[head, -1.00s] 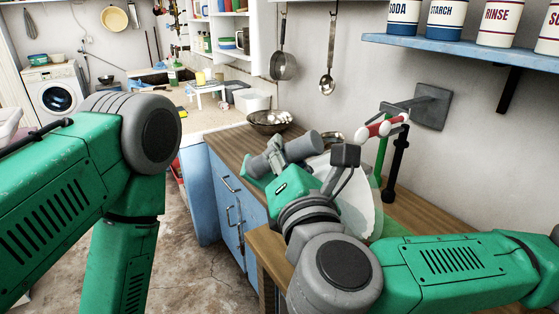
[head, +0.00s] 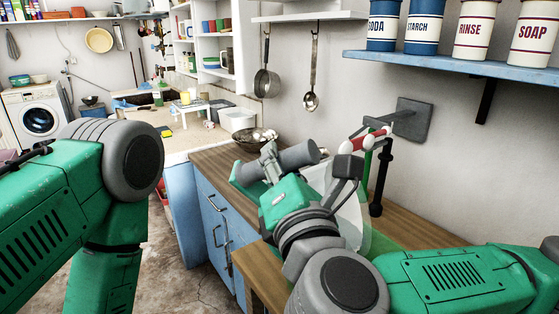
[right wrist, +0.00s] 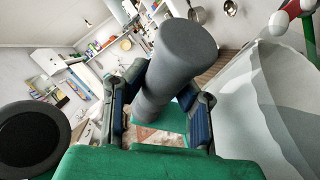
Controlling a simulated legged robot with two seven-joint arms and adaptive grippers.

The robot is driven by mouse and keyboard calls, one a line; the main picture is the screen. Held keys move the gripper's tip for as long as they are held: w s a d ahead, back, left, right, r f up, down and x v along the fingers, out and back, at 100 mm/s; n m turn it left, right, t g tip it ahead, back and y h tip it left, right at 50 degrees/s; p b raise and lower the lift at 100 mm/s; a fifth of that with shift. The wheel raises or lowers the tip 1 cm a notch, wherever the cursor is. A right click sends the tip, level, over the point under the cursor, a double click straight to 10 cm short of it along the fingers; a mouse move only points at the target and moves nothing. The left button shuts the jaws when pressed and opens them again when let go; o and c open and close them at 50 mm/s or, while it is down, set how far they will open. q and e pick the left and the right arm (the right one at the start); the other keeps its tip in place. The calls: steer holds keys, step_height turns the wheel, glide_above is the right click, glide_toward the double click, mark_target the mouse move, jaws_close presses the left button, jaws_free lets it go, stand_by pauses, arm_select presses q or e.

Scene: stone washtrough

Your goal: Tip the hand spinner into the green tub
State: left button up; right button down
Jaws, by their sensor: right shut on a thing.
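My right gripper (right wrist: 157,115) is shut on a thick grey cylindrical handle (right wrist: 180,60), which also shows in the head view (head: 292,158). I take it for the hand spinner's handle; where it joins is hidden. A large pale, translucent drum (right wrist: 275,95) stands right of the gripper, tilted in the wrist view. In the head view the drum (head: 350,215) is partly hidden behind my right wrist. The green tub (head: 382,243) shows only as a translucent green strip beside the drum, mostly covered by my arm. My left arm is at the left; its gripper is out of view.
A red and white bar (head: 362,142) and a black post (head: 382,175) stand near the wall bracket (head: 412,120). A dark bowl (head: 252,140) sits farther back on the wooden counter (head: 210,158). A blue shelf (head: 450,67) with canisters hangs above right.

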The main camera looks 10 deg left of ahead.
mark_target(305, 163)
steer(key=shift+d+r, duration=0.1)
steer(key=shift+r, duration=0.05)
steer(key=shift+s+d+r+m+t+b, duration=0.15)
steer(key=shift+d+m+b, duration=0.15)
steer(key=shift+b, duration=0.15)
steer(key=shift+s+d+r+m+t+b, duration=0.15)
steer(key=shift+d+m+b, duration=0.1)
steer(key=shift+b, duration=0.2)
steer(key=shift+d+r+m+t+b, duration=0.3)
steer(key=shift+d+m+b, duration=0.15)
steer(key=shift+d+b, duration=0.25)
steer(key=shift+d+r, duration=0.15)
steer(key=shift+r, duration=0.05)
steer(key=shift+s, duration=0.1)
